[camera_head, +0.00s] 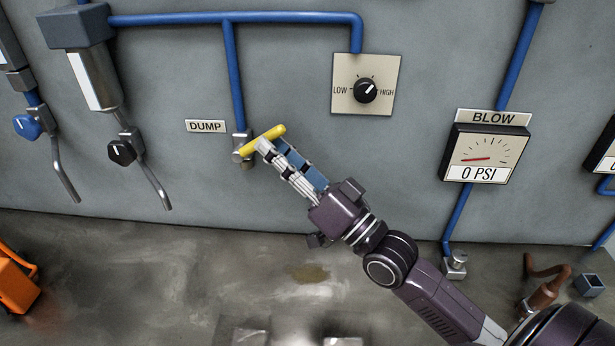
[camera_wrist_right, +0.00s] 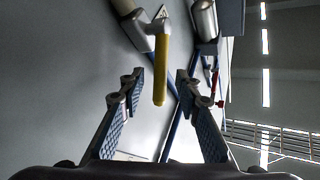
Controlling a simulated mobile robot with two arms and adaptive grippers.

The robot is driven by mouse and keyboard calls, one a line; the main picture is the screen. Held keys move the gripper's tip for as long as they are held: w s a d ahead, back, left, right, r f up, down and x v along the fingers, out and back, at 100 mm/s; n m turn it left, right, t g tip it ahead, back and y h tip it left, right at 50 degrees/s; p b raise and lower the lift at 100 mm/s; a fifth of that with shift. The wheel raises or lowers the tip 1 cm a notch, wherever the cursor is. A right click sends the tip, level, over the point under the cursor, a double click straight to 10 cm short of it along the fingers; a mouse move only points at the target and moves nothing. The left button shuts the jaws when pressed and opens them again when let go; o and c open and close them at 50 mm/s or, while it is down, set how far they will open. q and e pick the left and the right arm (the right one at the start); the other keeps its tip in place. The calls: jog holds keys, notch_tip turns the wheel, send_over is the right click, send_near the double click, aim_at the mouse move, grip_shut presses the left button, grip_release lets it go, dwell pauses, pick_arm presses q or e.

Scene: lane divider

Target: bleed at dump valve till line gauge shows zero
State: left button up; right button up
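The yellow handle (camera_head: 262,140) of the dump valve sits on the grey valve body (camera_head: 240,146) beside the DUMP label (camera_head: 206,126). It slants up to the right. My right gripper (camera_head: 273,148) is at the handle from the lower right. In the right wrist view its fingers are open, with the yellow handle (camera_wrist_right: 160,70) between them and gaps on both sides. The BLOW gauge (camera_head: 486,153) reads 0 PSI, its needle pointing left. Another gauge (camera_head: 603,150) is cut off at the right edge; its reading is hidden. My left gripper is out of view.
A LOW/HIGH knob (camera_head: 365,89) is on a plate right of the valve. Blue pipes (camera_head: 230,70) run along the grey wall. An orange object (camera_head: 15,285) stands on the floor at lower left.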

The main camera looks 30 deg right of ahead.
jog(key=v, duration=0.8)
jog(key=shift+s, duration=0.25)
jog(key=shift+d+f, duration=0.1)
